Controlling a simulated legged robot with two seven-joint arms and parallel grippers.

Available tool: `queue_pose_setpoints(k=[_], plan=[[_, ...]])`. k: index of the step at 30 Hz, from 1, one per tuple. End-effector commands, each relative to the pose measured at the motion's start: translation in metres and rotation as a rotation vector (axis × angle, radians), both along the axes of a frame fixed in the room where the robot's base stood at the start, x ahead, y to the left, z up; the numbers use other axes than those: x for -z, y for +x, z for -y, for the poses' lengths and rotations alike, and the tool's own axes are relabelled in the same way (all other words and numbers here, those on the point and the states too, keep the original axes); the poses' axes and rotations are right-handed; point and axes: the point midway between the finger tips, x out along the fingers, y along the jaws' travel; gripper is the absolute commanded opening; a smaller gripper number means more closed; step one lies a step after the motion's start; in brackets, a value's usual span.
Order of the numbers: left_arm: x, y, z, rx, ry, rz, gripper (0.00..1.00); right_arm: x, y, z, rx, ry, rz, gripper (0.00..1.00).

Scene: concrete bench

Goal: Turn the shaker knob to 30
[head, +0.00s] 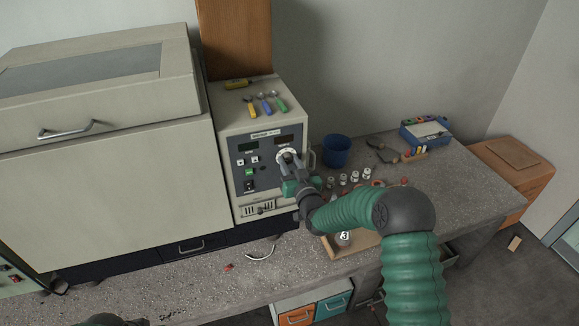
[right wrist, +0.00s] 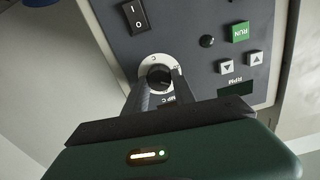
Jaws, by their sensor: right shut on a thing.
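The shaker (head: 227,118) is a pale box with a dark control panel, standing on the bench beside a big cream cabinet. Its knob (right wrist: 159,76) is black, on a round white dial (right wrist: 146,65) with markings too small to read fully. My right gripper (head: 289,160) reaches the panel from the front right. In the right wrist view my right gripper (right wrist: 158,90) has its two fingers on either side of the knob, shut on it. The knob's pointer and setting are hidden or too small to tell. My left gripper is not clearly in view.
Several small-handled tools (head: 264,104) lie on top of the shaker. A blue cup (head: 336,151), small white jars (head: 354,177) and a blue box (head: 425,133) stand to the right. A wooden tray (head: 367,240) lies under my right arm. The bench front is mostly clear.

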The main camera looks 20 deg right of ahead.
Motion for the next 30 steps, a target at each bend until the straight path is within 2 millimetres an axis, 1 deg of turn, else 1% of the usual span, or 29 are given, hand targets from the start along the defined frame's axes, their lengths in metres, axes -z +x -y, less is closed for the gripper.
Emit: queue_pose_setpoints(k=[1, 3, 7, 12, 13, 18, 26, 28, 30], plan=[[0.016, 0.0, 0.0, 0.0, 0.0, -0.001, 0.36, 0.007, 0.0, 0.001, 0.002, 0.03, 0.003, 0.0], [0.021, 0.0, 0.0, 0.0, 0.0, -0.001, 0.36, 0.005, 0.0, 0.002, 0.003, 0.071, 0.002, 0.0], [0.02, 0.0, 0.0, 0.0, 0.0, -0.001, 0.36, 0.001, 0.0, 0.001, 0.002, 0.097, 0.0, 0.0], [0.019, 0.0, 0.0, 0.0, 0.0, 0.0, 0.36, 0.0, 0.0, 0.001, 0.001, 0.096, -0.002, 0.0], [0.019, 0.0, 0.0, 0.0, 0.0, 0.0, 0.36, 0.0, 0.0, 0.001, 0.002, 0.096, -0.003, 0.33], [0.019, 0.0, 0.0, 0.0, 0.0, 0.0, 0.36, 0.0, 0.0, 0.001, 0.001, 0.095, -0.002, 0.53], [0.019, 0.0, 0.0, 0.0, 0.0, -0.001, 0.36, 0.0, 0.0, 0.001, 0.001, 0.095, -0.002, 0.53], [0.02, 0.0, 0.0, 0.0, 0.0, 0.0, 0.36, 0.001, -0.003, 0.001, 0.001, 0.094, -0.002, 0.53], [0.023, 0.0, 0.0, 0.0, 0.0, 0.0, 0.36, 0.002, -0.01, 0.001, 0.0, 0.094, -0.003, 0.53]])
